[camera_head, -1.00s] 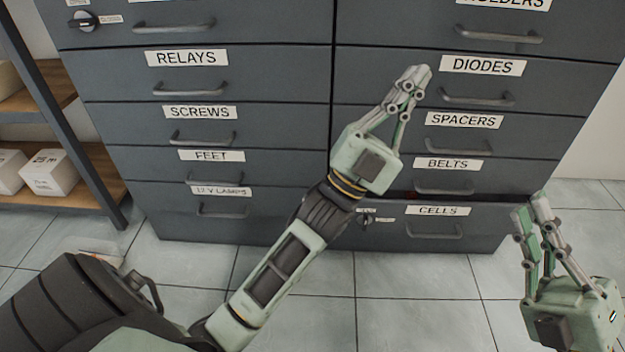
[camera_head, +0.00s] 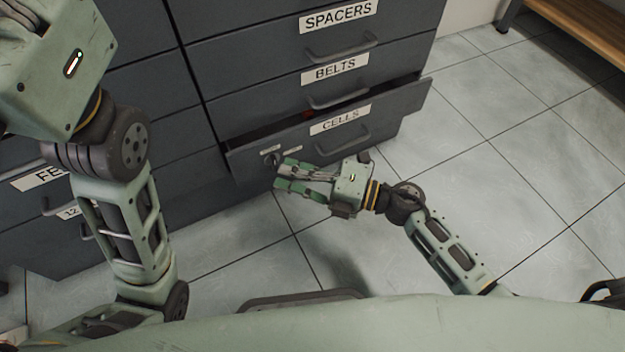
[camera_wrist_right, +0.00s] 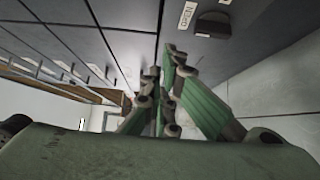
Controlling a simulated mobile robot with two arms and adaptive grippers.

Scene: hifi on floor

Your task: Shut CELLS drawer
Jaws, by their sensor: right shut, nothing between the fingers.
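The CELLS drawer (camera_head: 330,127) is the lowest in the right column of the dark cabinet. It stands partly pulled out, with a dark gap along its top and something red inside. Its bar handle (camera_head: 346,140) is on the front, and a small dark knob (camera_head: 272,159) with small labels is at its left end. My right gripper (camera_head: 279,177) is shut and empty, low in front of that left end, pointing left. I cannot tell whether it touches the front. In the wrist view its fingers (camera_wrist_right: 165,85) are near the knob (camera_wrist_right: 212,26). My left gripper's body (camera_head: 50,65) is at upper left, fingers out of frame.
The closed BELTS drawer (camera_head: 300,97) and SPACERS drawer (camera_head: 290,50) are above. Left-column drawers are partly hidden behind my left arm. Tiled floor (camera_head: 500,170) is open to the right. A wooden bench or shelf (camera_head: 585,30) stands at upper right.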

